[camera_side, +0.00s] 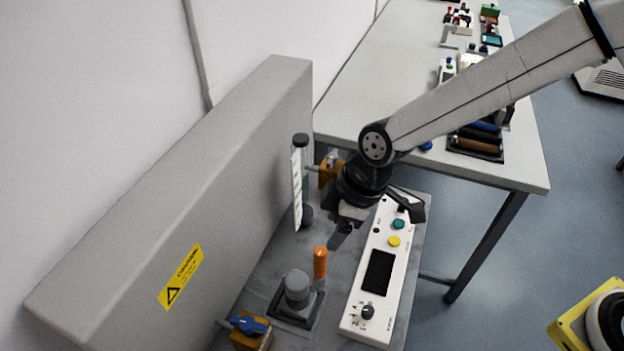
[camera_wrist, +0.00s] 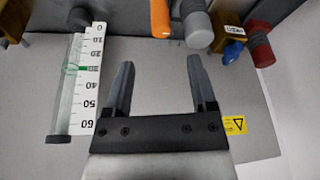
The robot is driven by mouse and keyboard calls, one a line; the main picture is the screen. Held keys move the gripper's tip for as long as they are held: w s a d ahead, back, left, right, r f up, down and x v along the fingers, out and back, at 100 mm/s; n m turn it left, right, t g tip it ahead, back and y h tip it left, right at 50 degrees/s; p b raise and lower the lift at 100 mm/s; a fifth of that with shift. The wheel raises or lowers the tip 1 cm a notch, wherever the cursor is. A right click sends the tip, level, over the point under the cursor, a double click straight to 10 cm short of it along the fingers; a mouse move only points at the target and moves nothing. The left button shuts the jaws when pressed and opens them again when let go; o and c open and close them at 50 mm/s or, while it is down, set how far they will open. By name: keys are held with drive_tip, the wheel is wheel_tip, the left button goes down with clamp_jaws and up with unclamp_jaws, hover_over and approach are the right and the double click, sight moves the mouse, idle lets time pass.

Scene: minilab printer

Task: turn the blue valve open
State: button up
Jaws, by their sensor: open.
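The blue valve (camera_side: 248,325) is a blue handle on a brass-coloured block at the bottom left of the side view. It also shows in the wrist view (camera_wrist: 232,51), at the upper right beyond my right finger. My gripper (camera_side: 342,234) hangs above the grey base, between the graduated tube and the white control panel, well apart from the blue valve. In the wrist view my gripper (camera_wrist: 160,66) is open, with nothing between its fingers.
A grey round knob (camera_side: 297,287) and an orange upright piece (camera_side: 320,262) stand between my gripper and the valve. The graduated tube (camera_side: 301,180) is left of my gripper. A white control panel (camera_side: 366,312) lies right. A red-topped fitting (camera_wrist: 261,46) is beside the valve.

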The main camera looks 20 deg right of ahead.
drive_tip(key=d+m+h, duration=0.1)
drive_tip(key=d+m, duration=0.3)
drive_tip(key=d, duration=0.6)
drive_tip(key=shift+w+d+r+t, duration=0.25)
drive_tip(key=shift+d+r+t, duration=0.05)
drive_tip(key=shift+d+t, duration=0.1)
drive_tip(key=n+g+y, duration=0.2)
drive_tip(key=n+g, duration=0.1)
drive_tip(key=n, duration=0.8)
approach(248, 322)
drive_tip(key=f, duration=0.2)
drive_tip(key=shift+s+a, duration=0.15)
drive_tip(key=shift+a, duration=0.15)
drive_tip(key=shift+f, duration=0.1)
drive_tip(key=shift+x, duration=3.75)
drive_tip(key=shift+a, duration=0.1)
